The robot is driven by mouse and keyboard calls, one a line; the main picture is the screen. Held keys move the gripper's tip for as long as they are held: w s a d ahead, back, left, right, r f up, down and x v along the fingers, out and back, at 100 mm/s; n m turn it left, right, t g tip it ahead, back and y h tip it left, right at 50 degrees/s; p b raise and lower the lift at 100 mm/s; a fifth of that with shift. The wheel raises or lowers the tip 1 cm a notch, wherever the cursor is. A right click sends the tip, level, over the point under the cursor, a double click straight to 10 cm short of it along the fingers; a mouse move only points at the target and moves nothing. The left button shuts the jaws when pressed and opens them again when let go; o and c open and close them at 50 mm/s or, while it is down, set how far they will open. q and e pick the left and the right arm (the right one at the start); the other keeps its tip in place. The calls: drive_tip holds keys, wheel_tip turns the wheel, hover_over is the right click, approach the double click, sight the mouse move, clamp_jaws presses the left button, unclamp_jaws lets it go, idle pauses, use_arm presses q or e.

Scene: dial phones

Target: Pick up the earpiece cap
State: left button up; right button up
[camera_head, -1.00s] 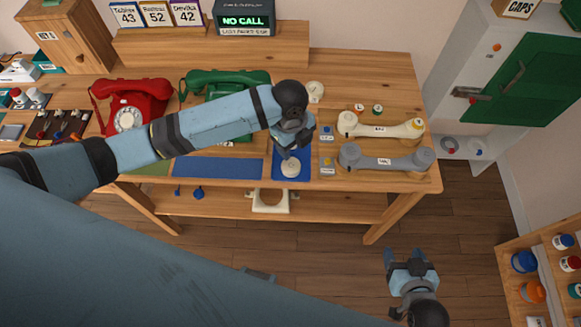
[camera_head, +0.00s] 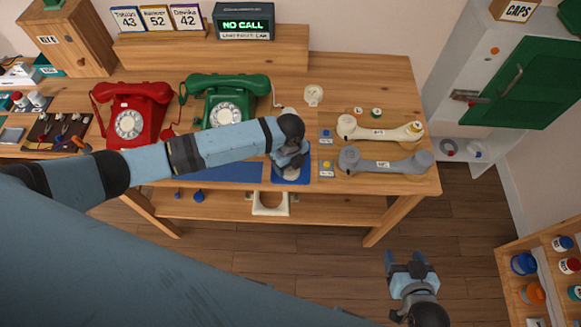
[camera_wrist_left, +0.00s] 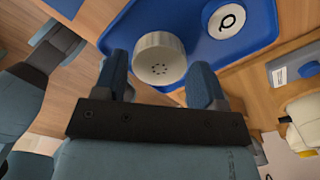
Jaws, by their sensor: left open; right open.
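A round cream cap with small holes in its face (camera_wrist_left: 160,58) sits over the blue tray in the left wrist view. My left gripper (camera_wrist_left: 160,76) is open, with one finger on each side of the cap. I cannot tell whether the fingers touch it. In the head view my left gripper (camera_head: 289,170) is low over the small blue tray (camera_head: 277,180) and largely hides what lies there. My right gripper (camera_head: 408,261) is open and empty, over the floor in front of the table.
A cream handset (camera_head: 380,133) and a grey handset (camera_head: 384,163) lie right of the tray. A green phone (camera_head: 226,98) and a red phone (camera_head: 130,112) stand to the left. A pale round part (camera_head: 313,95) lies behind the gripper. The shelf below holds a cream bracket (camera_head: 270,208).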

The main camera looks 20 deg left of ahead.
use_arm(q)
drive_tip(key=shift+f, duration=0.9)
drive_tip(key=shift+c, duration=0.2)
drive_tip(key=c, duration=0.4)
